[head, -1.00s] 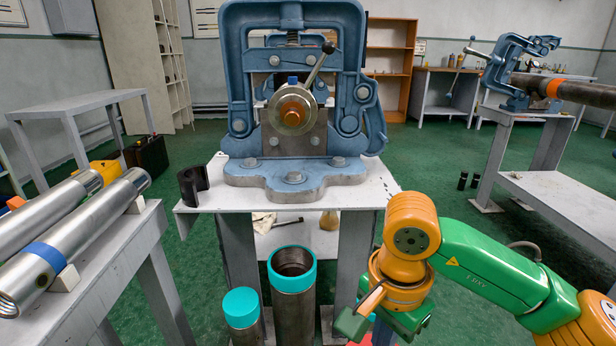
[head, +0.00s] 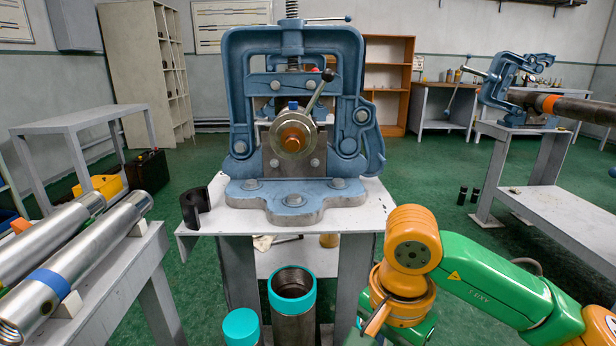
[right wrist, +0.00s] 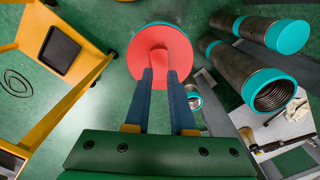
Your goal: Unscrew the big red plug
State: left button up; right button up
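The big red plug (right wrist: 160,48) shows as a round red disc in the right wrist view, with a thin teal rim at its top edge. What it sits in is hidden beneath it. My right gripper (right wrist: 161,72) points at the plug. No part is clearly seen gripped, and I cannot tell whether the tips touch. In the head view, my right arm (head: 412,245) reaches down at lower right; its fingertips and the plug are not clearly visible. My left gripper is out of view.
A blue vise (head: 293,200) with a brass-centred round fitting (head: 292,138) stands on the central table. Teal-capped pipe (head: 240,328) and teal-rimmed open pipe (head: 293,310) stand before it. Steel pipes (head: 75,265) lie on the left bench. Another vise (head: 505,85) stands at right.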

jog(key=m, duration=0.4)
jog(key=shift+f+m, duration=0.1)
jog(key=shift+m, duration=0.2)
jog(key=m, duration=1)
jog(key=m+b, duration=0.1)
jog(key=m, duration=0.4)
jog(key=shift+m, duration=0.4)
jog(key=m, duration=0.5)
jog(key=shift+w, duration=0.1)
jog(key=m, duration=0.3)
jog(key=m+b, duration=0.1)
jog(key=m, duration=0.4)
jog(key=shift+d+f, duration=0.1)
jog(key=m, duration=0.2)
jog(key=shift+m, duration=0.3)
